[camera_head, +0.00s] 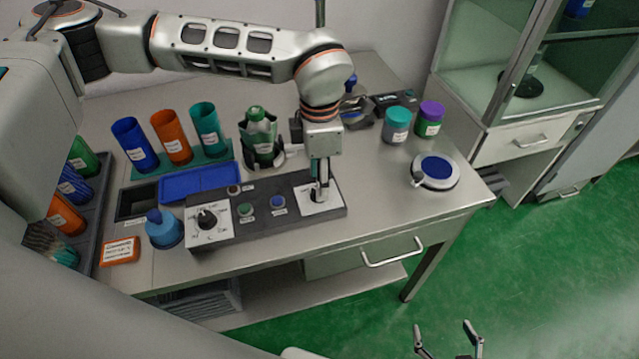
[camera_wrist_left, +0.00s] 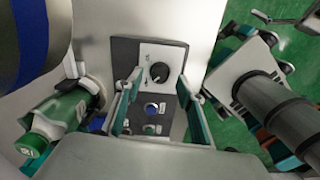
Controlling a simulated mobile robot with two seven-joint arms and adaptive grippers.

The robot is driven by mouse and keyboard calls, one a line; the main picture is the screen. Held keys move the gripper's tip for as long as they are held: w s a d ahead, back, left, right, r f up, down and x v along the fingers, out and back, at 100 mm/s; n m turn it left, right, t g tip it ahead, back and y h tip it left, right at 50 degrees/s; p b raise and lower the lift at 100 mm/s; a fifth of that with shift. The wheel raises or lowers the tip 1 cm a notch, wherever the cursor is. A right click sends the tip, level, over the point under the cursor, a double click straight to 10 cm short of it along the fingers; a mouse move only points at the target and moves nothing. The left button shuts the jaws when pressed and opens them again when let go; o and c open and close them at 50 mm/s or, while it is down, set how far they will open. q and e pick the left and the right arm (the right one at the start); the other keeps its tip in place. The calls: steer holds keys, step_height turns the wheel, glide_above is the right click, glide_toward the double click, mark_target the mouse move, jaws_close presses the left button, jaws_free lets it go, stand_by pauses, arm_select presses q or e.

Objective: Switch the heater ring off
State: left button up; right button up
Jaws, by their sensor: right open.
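The dark control panel (camera_head: 262,236) lies along the table's front. Its left white plate carries a black dial knob (camera_head: 207,218); a green button (camera_head: 246,209) and a blue button (camera_head: 278,202) sit in the middle. The right white plate (camera_head: 330,204) carries another black knob (camera_wrist_left: 158,72), mostly hidden in the head view. My left gripper (camera_head: 320,188) points down over this plate; in the left wrist view its fingers are apart, either side of the knob, contact unclear. A green bottle (camera_head: 261,133) stands by a pale ring behind the panel. My right gripper (camera_head: 447,340) is open and empty, off the table.
Blue, orange and teal sleeves (camera_head: 172,143) stand behind a blue tray (camera_head: 200,181). A blue bottle (camera_head: 163,230) is beside the panel's left end. Two jars (camera_head: 397,126) and a round blue-topped device (camera_head: 436,170) are on the right. The front right table area is clear.

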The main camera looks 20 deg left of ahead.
arm_select(q)
step_height(320, 180, up, 9)
steer(key=shift+r, duration=0.15)
stand_by(0.6)
